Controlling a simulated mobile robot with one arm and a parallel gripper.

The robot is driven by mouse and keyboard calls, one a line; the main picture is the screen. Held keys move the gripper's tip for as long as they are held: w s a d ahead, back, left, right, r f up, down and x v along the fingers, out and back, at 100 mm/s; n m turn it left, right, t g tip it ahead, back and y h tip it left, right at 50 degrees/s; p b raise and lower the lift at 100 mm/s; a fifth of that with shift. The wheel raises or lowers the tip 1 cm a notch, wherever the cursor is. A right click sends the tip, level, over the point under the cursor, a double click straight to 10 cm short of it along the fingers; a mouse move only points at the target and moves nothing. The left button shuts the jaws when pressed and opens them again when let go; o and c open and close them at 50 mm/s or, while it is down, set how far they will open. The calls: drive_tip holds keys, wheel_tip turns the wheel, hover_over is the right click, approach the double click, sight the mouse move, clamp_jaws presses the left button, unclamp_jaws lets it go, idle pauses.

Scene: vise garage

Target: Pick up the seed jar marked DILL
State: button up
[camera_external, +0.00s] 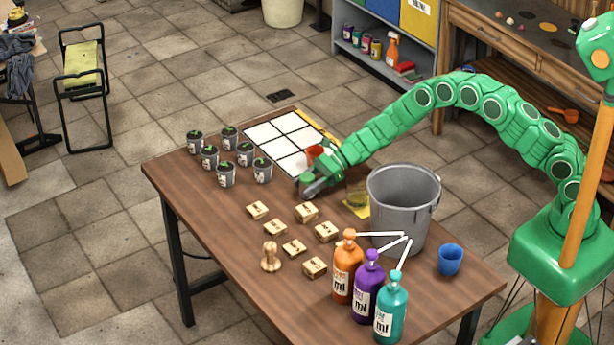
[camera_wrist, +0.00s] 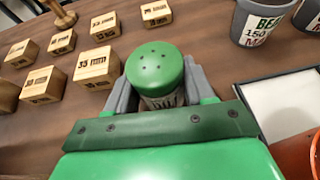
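The seed jar (camera_wrist: 157,72) has a round green lid with small holes, and part of a dark-lettered label shows below it in the wrist view. The letters seem to begin with D; the rest is hidden by my gripper. My gripper (camera_wrist: 160,92) has one grey finger on each side of the jar, close against its body, and appears shut on it. In the external view my gripper (camera_external: 309,186) is low over the table and hides most of the jar. I cannot tell whether the jar is off the table.
Several stamped wooden blocks (camera_wrist: 97,65) lie left of the jar in the wrist view. Labelled seedling pots (camera_external: 227,174), a white-squared tray (camera_external: 262,134), a grey bucket (camera_external: 405,205) and pump bottles (camera_external: 364,293) share the table (camera_external: 215,225). A terracotta pot (camera_wrist: 302,153) is close at right.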

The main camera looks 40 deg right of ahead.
sight(308, 175)
drive_tip(key=c, duration=0.5)
drive_tip(key=shift+r, duration=0.5)
wheel_tip(308, 175, up, 2)
drive_tip(key=shift+r, duration=0.2)
drive_tip(key=s+d+r, duration=0.2)
drive_tip(key=s+r, duration=0.1)
drive_tip(key=s+d+r, duration=0.5)
drive_tip(key=s+r, duration=0.1)
drive_tip(key=shift+s+d, duration=0.25)
drive_tip(key=shift+s, duration=0.15)
drive_tip(key=shift+s+d+r, duration=0.3)
drive_tip(key=shift+s+d, duration=0.25)
drive_tip(key=shift+s, duration=0.05)
